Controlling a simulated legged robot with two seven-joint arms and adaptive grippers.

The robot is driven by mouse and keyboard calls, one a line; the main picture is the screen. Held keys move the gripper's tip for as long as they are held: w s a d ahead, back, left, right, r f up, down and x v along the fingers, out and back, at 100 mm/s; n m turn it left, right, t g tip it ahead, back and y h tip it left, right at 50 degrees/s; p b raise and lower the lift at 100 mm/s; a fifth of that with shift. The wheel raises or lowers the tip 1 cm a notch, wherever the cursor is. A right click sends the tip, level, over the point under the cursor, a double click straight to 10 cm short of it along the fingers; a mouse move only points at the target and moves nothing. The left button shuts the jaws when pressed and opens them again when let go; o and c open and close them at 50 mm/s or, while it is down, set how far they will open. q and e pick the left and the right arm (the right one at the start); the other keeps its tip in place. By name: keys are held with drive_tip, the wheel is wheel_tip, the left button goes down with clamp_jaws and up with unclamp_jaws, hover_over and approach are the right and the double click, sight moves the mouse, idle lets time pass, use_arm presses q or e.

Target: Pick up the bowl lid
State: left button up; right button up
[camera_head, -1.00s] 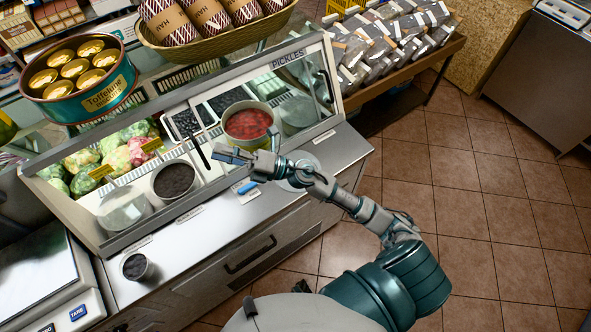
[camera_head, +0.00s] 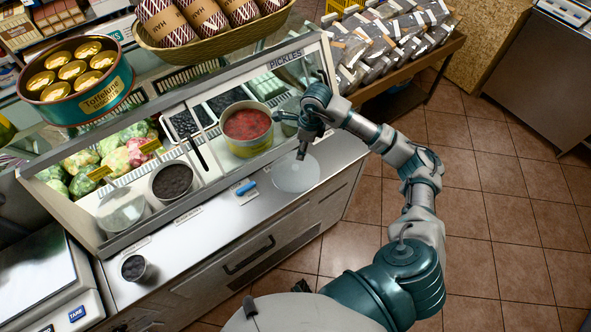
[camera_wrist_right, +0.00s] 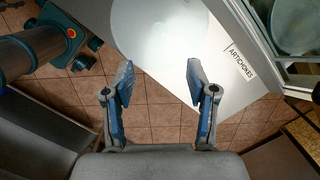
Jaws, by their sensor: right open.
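A round, whitish translucent bowl lid (camera_head: 296,175) lies flat on the steel counter top in front of the display case. My right gripper (camera_head: 302,154) is just above the lid's far edge in the head view, pointing down. In the right wrist view, the open, empty right gripper (camera_wrist_right: 158,76) has its two blue-padded fingers apart. The lid (camera_wrist_right: 160,28) lies ahead of the fingertips there and is cut off by the top edge. I see no contact between the fingers and the lid. My left gripper is not in view.
The glass pickle case (camera_head: 215,190) holds a tin of red food (camera_head: 247,126) and a bowl of dark food (camera_head: 172,180). A blue-handled item (camera_head: 246,188) lies left of the lid. A small dark-filled cup (camera_head: 134,267) stands further left. Tiled floor (camera_head: 490,220) is clear at right.

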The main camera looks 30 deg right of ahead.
hover_over(296, 167)
drive_tip(key=d, duration=0.1)
drive_tip(key=f, duration=0.5)
drive_tip(key=shift+s+f, duration=0.3)
drive_tip(key=shift+s, duration=0.05)
drive_tip(key=shift+a+f, duration=0.25)
drive_tip(key=shift+f, duration=0.3)
drive_tip(key=f, duration=0.3)
drive_tip(key=f+p, duration=0.1)
drive_tip(key=shift+w+a+f, duration=0.25)
drive_tip(key=shift+w+a, duration=0.05)
drive_tip(key=shift+w, duration=0.05)
drive_tip(key=shift+f, duration=0.35)
drive_tip(key=shift+d, duration=0.1)
drive_tip(key=shift+c, duration=0.7)
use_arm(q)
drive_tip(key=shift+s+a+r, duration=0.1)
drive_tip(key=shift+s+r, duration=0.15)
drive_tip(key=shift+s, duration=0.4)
use_arm(e)
clamp_jaws()
